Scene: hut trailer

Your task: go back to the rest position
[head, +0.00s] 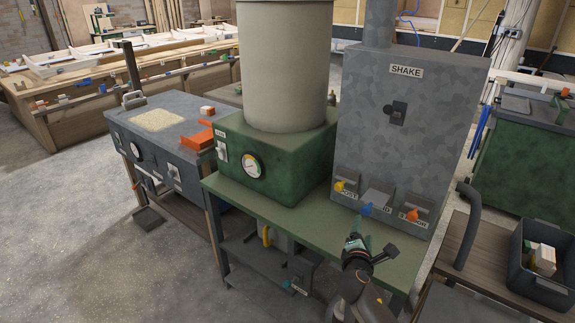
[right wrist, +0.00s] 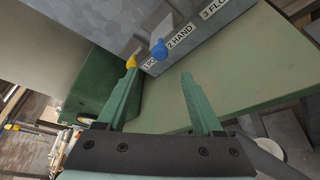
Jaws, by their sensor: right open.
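My right gripper (head: 362,240) is in front of the grey SHAKE cabinet (head: 405,150), over the front part of the green table (head: 290,215). In the right wrist view its two green fingers (right wrist: 160,80) stand apart with nothing between them. Beyond the fingertips are a yellow knob (right wrist: 131,62) and a blue knob (right wrist: 158,49) on the cabinet's labelled chutes. They appear apart from the fingers. My left gripper is in neither view.
A green box with a gauge (head: 250,165) carries a tall beige cylinder (head: 285,65). A grey bench (head: 165,125) stands to the left. A dark bin (head: 540,265) and a curved grey pipe (head: 468,225) are at right. Open floor (head: 60,220) lies at left.

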